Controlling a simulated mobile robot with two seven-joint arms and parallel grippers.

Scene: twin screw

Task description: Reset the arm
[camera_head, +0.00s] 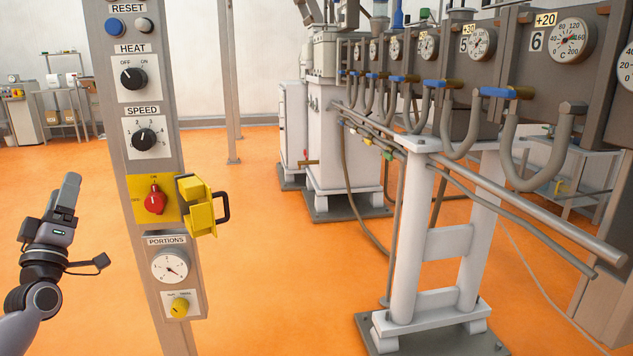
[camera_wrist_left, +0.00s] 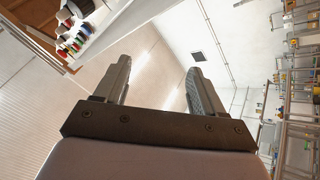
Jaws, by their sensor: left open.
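My left gripper (camera_head: 67,194) is at the left edge of the head view, pointing up, to the left of the grey control post (camera_head: 159,209). It touches nothing there. In the left wrist view the two fingers of my left gripper (camera_wrist_left: 158,85) stand apart with nothing between them. Behind them are a pale wall and ceiling, tilted in the picture. My right gripper shows in neither view.
The post carries a heat knob (camera_head: 133,78), a speed knob (camera_head: 144,139), a red switch (camera_head: 155,202) with an open yellow cover (camera_head: 199,207), and a portions dial (camera_head: 170,266). Pipework and gauges (camera_head: 572,39) fill the right. Orange floor (camera_head: 270,270) is clear between.

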